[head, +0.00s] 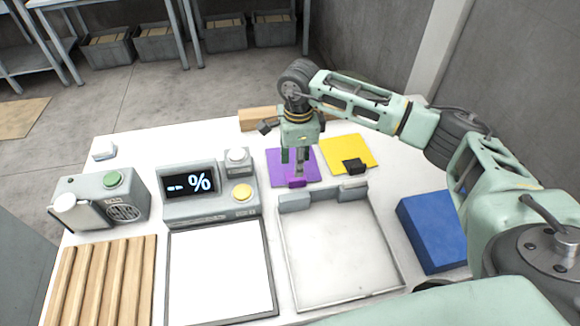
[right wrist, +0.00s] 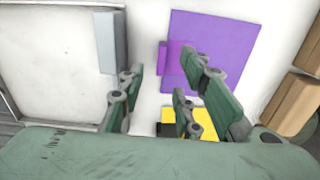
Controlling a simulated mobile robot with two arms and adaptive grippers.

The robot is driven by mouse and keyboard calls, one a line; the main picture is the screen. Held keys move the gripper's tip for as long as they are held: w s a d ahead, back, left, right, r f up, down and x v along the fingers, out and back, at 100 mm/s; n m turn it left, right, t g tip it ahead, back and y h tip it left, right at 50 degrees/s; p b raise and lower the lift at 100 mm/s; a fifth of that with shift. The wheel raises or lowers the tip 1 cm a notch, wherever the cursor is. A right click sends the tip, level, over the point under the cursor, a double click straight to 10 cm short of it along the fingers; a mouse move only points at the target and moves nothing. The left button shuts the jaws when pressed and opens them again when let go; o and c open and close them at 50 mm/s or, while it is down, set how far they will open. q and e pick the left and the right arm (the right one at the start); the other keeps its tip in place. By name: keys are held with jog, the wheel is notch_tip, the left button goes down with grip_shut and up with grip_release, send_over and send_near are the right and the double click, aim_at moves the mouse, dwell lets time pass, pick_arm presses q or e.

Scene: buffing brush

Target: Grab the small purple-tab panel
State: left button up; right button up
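The small purple panel (head: 277,158) lies flat on the white table. Its raised purple tab (head: 297,183) is at the panel's near edge. In the right wrist view the panel (right wrist: 225,45) is at upper right, with the tab (right wrist: 174,62) on its left side. My right gripper (head: 296,163) points down over the panel, close to the tab. In the wrist view its fingers (right wrist: 162,92) are apart, with the tab between their lines and nothing held. I cannot tell how high the fingertips are above the tab. My left gripper is not in view.
A yellow panel (head: 345,146) with a black tab (head: 354,166) lies right of the purple one. A pale tray (head: 340,290) with grey blocks (head: 295,202) is in front. A display device (head: 170,212) stands left, a blue block (head: 432,232) right, a wooden block (head: 255,117) behind.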

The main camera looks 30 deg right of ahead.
aim_at(298, 179)
jog(key=shift+s+f+p, duration=0.15)
jog(key=shift+f+p, duration=0.2)
jog(key=shift+f, duration=0.45)
jog(key=f, duration=0.1)
jog(key=f+p, duration=0.1)
jog(key=f, duration=0.1)
jog(key=f+p, duration=0.1)
jog(key=f, duration=0.1)
jog(key=shift+w+d+f, duration=0.15)
jog(key=shift+w+d, duration=0.05)
jog(key=shift+w, duration=0.05)
jog(key=shift+f, duration=0.2)
jog(key=shift+c, duration=0.5)
grip_shut()
